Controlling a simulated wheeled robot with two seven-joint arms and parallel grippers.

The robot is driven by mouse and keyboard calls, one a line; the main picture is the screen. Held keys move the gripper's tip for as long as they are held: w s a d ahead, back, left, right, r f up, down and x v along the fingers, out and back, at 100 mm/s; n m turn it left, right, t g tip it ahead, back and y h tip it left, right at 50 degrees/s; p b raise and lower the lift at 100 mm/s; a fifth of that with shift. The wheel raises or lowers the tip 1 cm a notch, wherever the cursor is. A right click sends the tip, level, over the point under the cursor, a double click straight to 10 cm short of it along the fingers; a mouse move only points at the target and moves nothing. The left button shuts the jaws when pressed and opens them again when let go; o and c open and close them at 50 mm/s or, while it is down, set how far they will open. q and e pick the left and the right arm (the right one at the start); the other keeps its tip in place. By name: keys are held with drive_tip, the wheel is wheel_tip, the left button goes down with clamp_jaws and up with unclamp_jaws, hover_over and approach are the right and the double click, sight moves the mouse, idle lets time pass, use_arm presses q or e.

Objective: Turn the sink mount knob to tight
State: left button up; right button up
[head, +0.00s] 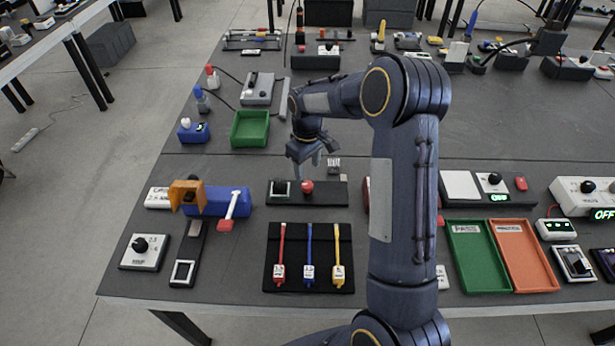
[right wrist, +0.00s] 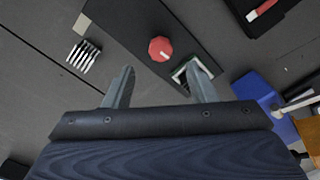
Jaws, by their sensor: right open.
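A red round knob (head: 307,187) stands on a long black base plate (head: 328,196) near the middle of the table. In the right wrist view the knob (right wrist: 162,49) shows a faceted rim and a small light mark; no label is readable. A small square frame (head: 280,188) sits at the plate's left end. My right gripper (head: 313,161) is just behind and above the knob, pointing down. In its wrist view the gripper (right wrist: 162,86) has its fingers apart with nothing between them, and the knob lies beyond the tips. My left gripper is not in view.
A small ribbed block (head: 333,165) lies close behind the plate. A blue box with an orange bracket (head: 187,193) stands at left. A black board (head: 309,283) with coloured levers lies in front. A green tray (head: 250,128) is behind left. My right arm hides some table.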

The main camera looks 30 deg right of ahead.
sight(307, 184)
wheel_tip(307, 184, down, 7)
drive_tip(key=shift+r+p, duration=0.2)
drive_tip(key=shift+p, duration=0.15)
drive_tip(key=c, duration=1)
